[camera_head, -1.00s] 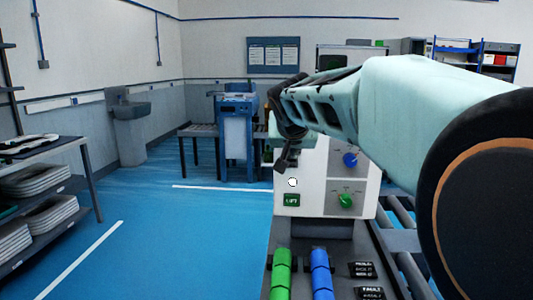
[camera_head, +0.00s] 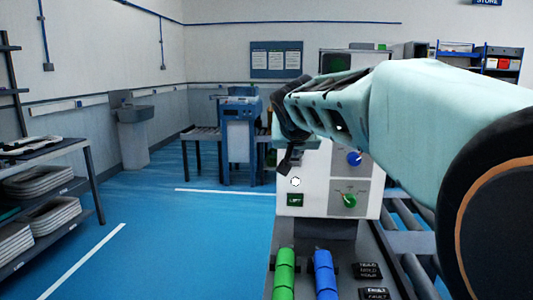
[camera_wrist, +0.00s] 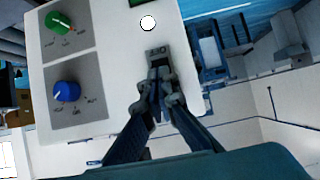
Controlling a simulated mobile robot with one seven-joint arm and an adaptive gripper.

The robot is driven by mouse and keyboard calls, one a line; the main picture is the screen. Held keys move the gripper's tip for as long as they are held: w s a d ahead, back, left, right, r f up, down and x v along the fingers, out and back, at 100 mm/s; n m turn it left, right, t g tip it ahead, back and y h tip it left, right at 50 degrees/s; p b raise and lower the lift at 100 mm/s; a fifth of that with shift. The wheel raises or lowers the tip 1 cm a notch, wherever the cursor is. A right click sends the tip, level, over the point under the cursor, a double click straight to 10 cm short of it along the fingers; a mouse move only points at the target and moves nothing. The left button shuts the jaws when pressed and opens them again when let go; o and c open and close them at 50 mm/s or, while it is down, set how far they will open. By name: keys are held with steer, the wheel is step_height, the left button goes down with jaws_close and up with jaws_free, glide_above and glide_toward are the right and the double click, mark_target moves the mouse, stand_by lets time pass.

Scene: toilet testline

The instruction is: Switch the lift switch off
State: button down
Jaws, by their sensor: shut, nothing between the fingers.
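A dark switch plate with small lettering (camera_wrist: 157,50) is on that front. My gripper (camera_wrist: 158,88) is shut and empty, its fingertips at the plate's lower part. They cover the lever, so its position and any contact cannot be told. In the head view my gripper (camera_head: 284,170) is at the box's left edge. A dark green lift label (camera_head: 295,199) sits low on the box, below a white round button (camera_head: 295,182).
A blue knob (camera_head: 354,158) and a green knob (camera_head: 350,201) sit on grey plates beside the switch area. Green (camera_head: 284,270) and blue (camera_head: 324,272) cylinders lie in front of the box. Open blue floor (camera_head: 180,240) is at left.

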steer(key=shift+f+b, duration=0.15)
steer(key=shift+b, duration=0.15)
stand_by(0.4)
steer(key=shift+w+d+r+p, duration=0.15)
steer(key=shift+w+r+p, duration=0.25)
steer(key=shift+w+p, duration=0.25)
